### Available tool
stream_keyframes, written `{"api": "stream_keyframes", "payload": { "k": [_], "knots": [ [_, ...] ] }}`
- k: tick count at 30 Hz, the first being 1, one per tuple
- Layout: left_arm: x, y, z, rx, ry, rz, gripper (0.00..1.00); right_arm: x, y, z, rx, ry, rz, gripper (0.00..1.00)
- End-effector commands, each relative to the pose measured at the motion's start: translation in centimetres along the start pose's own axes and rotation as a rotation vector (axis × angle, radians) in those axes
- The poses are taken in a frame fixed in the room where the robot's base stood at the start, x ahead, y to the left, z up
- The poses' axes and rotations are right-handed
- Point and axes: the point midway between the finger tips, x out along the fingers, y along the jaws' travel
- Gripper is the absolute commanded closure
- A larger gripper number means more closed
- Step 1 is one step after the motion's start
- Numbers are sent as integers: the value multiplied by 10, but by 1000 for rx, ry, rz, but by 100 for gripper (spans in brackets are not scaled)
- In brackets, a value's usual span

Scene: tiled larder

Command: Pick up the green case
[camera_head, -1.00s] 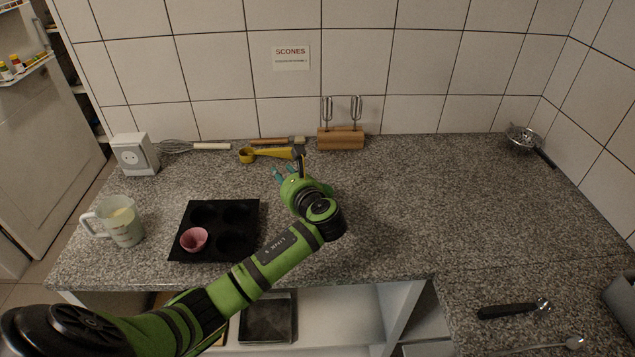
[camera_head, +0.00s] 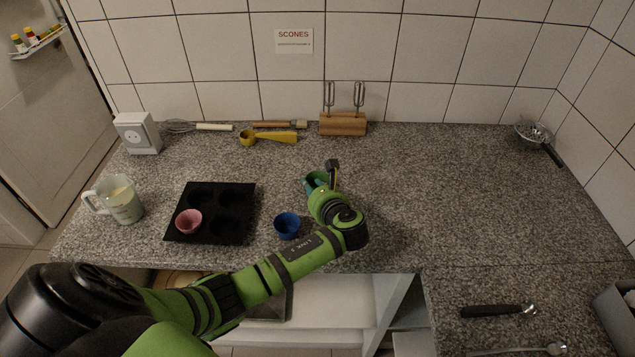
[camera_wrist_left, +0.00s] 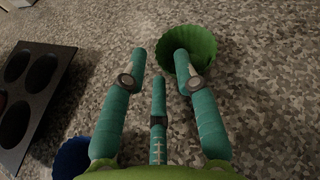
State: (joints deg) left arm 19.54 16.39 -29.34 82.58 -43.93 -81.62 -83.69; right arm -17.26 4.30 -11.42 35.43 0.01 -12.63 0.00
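The green case (camera_wrist_left: 202,42), a ribbed cup, stands on the speckled counter at the top of the left wrist view. My left gripper (camera_wrist_left: 160,62) has its teal fingers spread, with nothing between them. Its right fingertip overlaps the near left rim of the case in the picture; I cannot tell whether it touches. The left fingertip is over bare counter, left of the case. In the head view my left gripper (camera_head: 316,183) is low over the middle of the counter, and its wrist largely hides the case. My right gripper is not in view.
A blue case (camera_head: 287,226) stands near the counter's front edge, beside my left arm. A dark muffin tin (camera_head: 211,211) holds a pink case (camera_head: 188,221). A measuring jug (camera_head: 123,202) stands at left. A wooden whisk stand (camera_head: 343,124) is behind.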

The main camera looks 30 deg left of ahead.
Motion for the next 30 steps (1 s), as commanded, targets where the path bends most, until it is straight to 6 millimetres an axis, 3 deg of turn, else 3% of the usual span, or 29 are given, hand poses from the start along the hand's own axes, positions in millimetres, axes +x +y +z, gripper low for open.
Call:
{"api": "stream_keyframes", "payload": {
  "k": [4,12,15,30],
  "knots": [
    [16,0,1,-1,-1,1,70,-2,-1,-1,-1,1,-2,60],
    [20,0,0,-1,0,-1,70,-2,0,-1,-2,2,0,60],
    [19,0,0,-1,0,-1,100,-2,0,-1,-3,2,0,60],
    [18,-1,3,-2,-1,-2,100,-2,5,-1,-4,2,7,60]
  ]
}}
